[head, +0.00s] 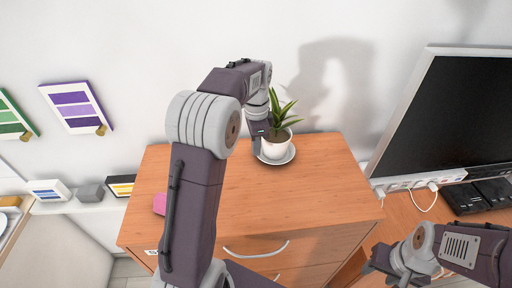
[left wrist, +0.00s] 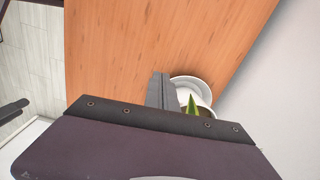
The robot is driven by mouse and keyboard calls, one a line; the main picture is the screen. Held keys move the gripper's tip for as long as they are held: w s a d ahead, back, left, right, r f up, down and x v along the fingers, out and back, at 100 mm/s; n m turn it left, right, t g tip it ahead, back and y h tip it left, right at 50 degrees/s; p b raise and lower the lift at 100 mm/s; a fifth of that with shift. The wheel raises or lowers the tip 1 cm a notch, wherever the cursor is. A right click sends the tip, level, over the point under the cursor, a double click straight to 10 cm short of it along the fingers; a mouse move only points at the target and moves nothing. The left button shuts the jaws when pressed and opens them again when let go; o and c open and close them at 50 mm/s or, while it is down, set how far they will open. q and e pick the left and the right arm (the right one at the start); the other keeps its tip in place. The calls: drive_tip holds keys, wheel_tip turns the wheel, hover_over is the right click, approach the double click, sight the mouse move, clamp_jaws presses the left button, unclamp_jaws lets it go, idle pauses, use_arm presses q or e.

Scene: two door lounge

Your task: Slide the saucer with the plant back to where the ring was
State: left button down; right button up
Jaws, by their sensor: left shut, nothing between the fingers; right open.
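A green spiky plant (head: 283,112) stands upright in a white pot (head: 277,148) on a white saucer (head: 288,159), near the back edge of the wooden cabinet top (head: 320,185). My left gripper (head: 258,148) is shut and empty, pointing down at the left side of the pot and saucer. In the left wrist view its fingers (left wrist: 162,92) are beside the saucer (left wrist: 192,80), with part of the plant (left wrist: 193,104) behind the gripper body. I cannot tell whether they touch. My right gripper (head: 384,266) is open, low at the right. I see no ring mark.
A pink block (head: 159,203) lies on the cabinet's left part, partly behind my left arm. A large monitor (head: 445,115) and a power strip (head: 425,181) are on the right. The wall (head: 200,40) is close behind the plant. The cabinet top right of the saucer is clear.

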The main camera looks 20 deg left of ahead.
use_arm(q)
drive_tip(key=w+a+r+m+p, duration=0.4)
drive_tip(key=w+a+m+p, duration=0.1)
drive_tip(key=w+m, duration=0.45)
drive_tip(key=shift+n, duration=0.45)
drive_tip(key=f+p, duration=0.1)
drive_tip(key=f, duration=0.3)
drive_tip(key=f+p, duration=0.1)
drive_tip(key=f, duration=0.3)
drive_tip(key=a+f+p, duration=0.1)
drive_tip(key=f, duration=0.3)
drive_tip(key=shift+w+f+p, duration=0.2)
drive_tip(key=shift+w+p, duration=0.1)
drive_tip(key=shift+p, duration=0.05)
drive_tip(key=shift+s+f, duration=0.1)
drive_tip(key=shift+f, duration=0.45)
